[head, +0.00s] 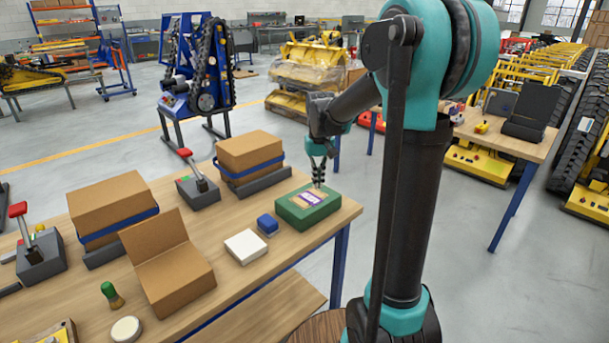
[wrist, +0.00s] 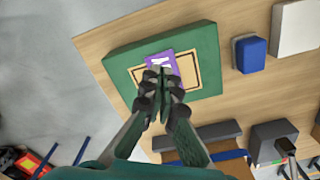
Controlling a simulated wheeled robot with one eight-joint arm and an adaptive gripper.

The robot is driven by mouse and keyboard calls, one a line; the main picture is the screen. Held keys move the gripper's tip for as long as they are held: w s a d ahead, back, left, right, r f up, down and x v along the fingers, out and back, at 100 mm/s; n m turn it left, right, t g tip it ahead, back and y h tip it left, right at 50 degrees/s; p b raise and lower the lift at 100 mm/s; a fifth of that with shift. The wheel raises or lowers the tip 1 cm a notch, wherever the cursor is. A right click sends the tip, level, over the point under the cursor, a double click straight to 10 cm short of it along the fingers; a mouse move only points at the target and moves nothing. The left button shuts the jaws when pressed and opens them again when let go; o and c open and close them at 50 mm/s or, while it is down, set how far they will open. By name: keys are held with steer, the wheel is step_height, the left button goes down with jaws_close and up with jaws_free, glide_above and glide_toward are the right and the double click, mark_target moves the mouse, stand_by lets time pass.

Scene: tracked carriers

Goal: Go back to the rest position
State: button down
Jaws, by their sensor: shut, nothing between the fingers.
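My gripper (head: 318,184) is shut and empty. It points down just above a green box (head: 308,208) near the right end of the wooden workbench. In the wrist view the closed fingertips of my gripper (wrist: 160,75) overlap the purple and white label (wrist: 165,62) on top of the green box (wrist: 120,62). I cannot tell whether the fingertips touch the label. My arm reaches over the bench from the right in the head view.
On the wooden bench (head: 228,292) stand a blue block (head: 267,224), a white box (head: 246,246), an open cardboard box (head: 178,283), two closed cardboard boxes (head: 250,152) and red-handled levers (head: 197,184). Another table (head: 525,146) stands right. Grey floor (head: 470,290) lies clear at the lower right.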

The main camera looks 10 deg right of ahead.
steer(key=s+d+f+t, duration=0.1)
steer(key=s+f, duration=0.2)
steer(key=s, duration=0.4)
steer(key=s+d+f+t, duration=0.1)
steer(key=s+f, duration=0.3)
steer(key=s, duration=0.4)
steer(key=s+d+f+m+t, duration=0.1)
steer(key=s+d+f+t, duration=0.1)
steer(key=s, duration=0.5)
steer(key=shift+s+d+f, duration=0.3)
steer(key=shift+d+f, duration=0.05)
steer(key=shift+f, duration=0.45)
